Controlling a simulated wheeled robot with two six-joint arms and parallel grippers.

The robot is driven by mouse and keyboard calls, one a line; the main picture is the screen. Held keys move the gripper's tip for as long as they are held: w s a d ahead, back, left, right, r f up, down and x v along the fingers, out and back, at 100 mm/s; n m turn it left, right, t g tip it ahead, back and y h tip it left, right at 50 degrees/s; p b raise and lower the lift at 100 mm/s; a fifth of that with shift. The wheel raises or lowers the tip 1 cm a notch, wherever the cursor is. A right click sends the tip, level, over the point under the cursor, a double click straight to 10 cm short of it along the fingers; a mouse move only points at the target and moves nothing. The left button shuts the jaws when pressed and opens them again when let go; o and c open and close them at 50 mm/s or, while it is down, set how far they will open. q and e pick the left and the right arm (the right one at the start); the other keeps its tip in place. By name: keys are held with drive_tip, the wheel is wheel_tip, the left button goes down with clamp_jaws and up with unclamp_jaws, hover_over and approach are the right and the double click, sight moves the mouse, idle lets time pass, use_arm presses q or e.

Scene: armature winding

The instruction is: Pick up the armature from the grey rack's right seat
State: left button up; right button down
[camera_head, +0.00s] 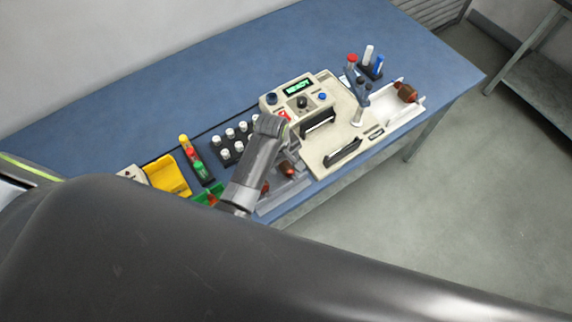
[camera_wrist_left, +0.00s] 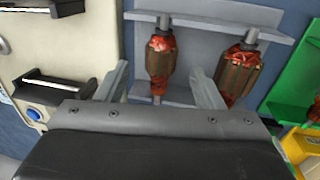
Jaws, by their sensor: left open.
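The grey rack (camera_head: 296,186) stands at the bench's front edge, left of the cream machine. One armature, with copper-red windings and a brown core, sits in its right seat (camera_head: 289,168); in the left wrist view this armature (camera_wrist_left: 160,57) stands between my fingers. A second armature (camera_head: 265,187) sits in the left seat, partly hidden by my arm; it also shows in the left wrist view (camera_wrist_left: 238,73). My left gripper (camera_head: 285,155) is open, its fingers (camera_wrist_left: 160,92) apart on either side of the right-seat armature, with gaps visible. My right gripper is not in view.
The cream machine (camera_head: 338,150) with two black handles stands close right of the rack. A white tray (camera_head: 410,108) at its right holds another armature (camera_head: 406,92). Green (camera_wrist_left: 295,75) and yellow bins (camera_head: 168,177) and white-capped pieces stand left and behind.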

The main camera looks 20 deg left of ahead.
sight(285, 165)
use_arm(q)
drive_tip(key=shift+w+d+f+p, duration=0.1)
drive_tip(key=shift+w+f+p, duration=0.1)
drive_tip(key=shift+f, duration=0.7)
drive_tip(key=shift+w+f+p, duration=0.1)
drive_tip(key=shift+f+p, duration=0.05)
drive_tip(key=shift+f, duration=0.75)
drive_tip(key=c, duration=1.2)
